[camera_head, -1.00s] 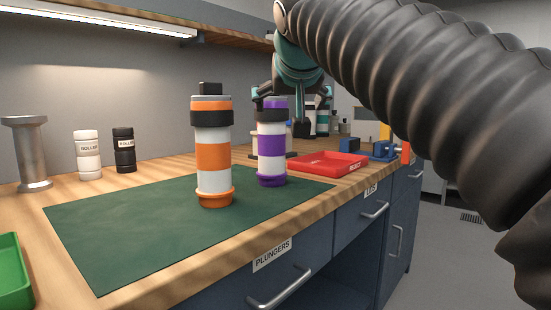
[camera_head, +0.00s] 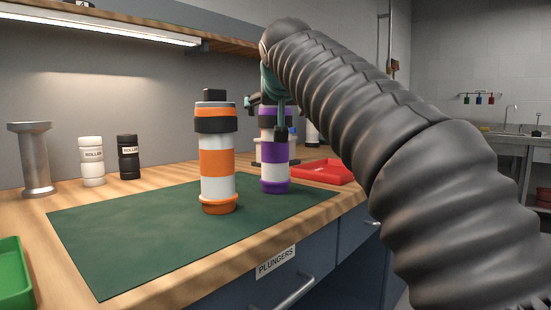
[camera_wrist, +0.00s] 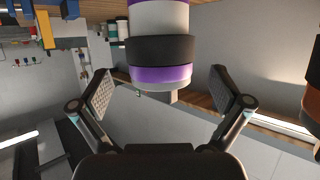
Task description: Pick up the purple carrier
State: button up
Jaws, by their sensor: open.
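The purple carrier (camera_head: 275,150) stands upright on the green mat (camera_head: 130,240), with white and purple bands and a black band near its top. My gripper (camera_head: 265,103) is at its upper end in the head view, partly hidden by my arm. In the wrist view the purple carrier (camera_wrist: 160,50) lies between and beyond the open fingers of my gripper (camera_wrist: 162,92), with clear space on both sides. The fingers do not touch it there. An orange carrier (camera_head: 217,160) stands upright on the mat, left of the purple one.
A red tray (camera_head: 320,171) lies behind and right of the purple carrier. A green bin (camera_head: 12,275) is at the front left. The mat's left part is clear.

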jog(key=x, duration=0.5)
jog(key=shift+f, duration=0.1)
jog(key=c, duration=1.6)
